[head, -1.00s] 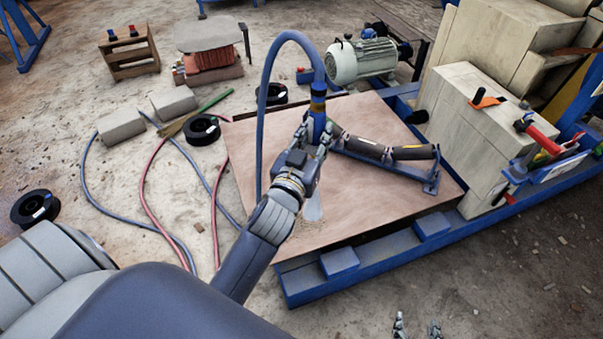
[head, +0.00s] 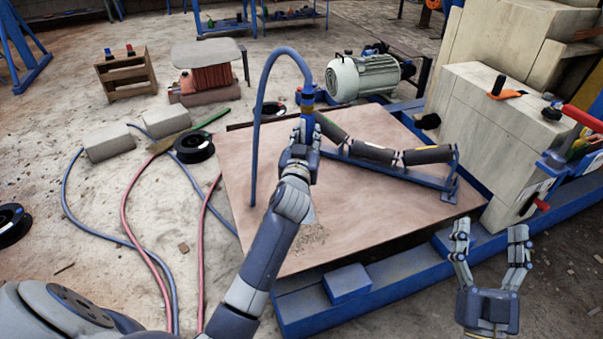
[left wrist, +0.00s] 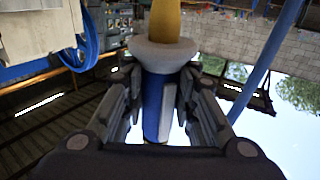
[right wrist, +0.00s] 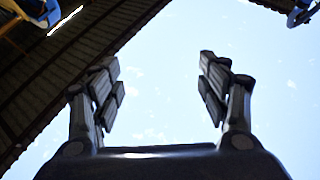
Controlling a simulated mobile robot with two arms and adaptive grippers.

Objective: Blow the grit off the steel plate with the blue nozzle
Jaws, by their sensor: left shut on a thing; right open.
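The blue nozzle (head: 308,120) stands upright with a dark and yellow band, and a blue hose arches from its top. My left gripper (head: 305,142) is shut on it above the steel plate (head: 375,208). The left wrist view shows the nozzle (left wrist: 157,105) between the fingers. Dark grit (head: 308,238) lies on the plate's near-left part, below a pale streak beside my left forearm; the nozzle's lower end is hidden by my gripper and arm. My right gripper (head: 490,245) is open and empty at the plate's near-right side; its fingers (right wrist: 165,90) show apart against the sky.
A blue frame with rollers (head: 385,157) lies on the plate's far side. A blue base frame (head: 405,282) edges the plate, with pale blocks (head: 490,125) at right. Hoses, a black spool (head: 194,147) and grey blocks (head: 108,142) lie on the floor at left.

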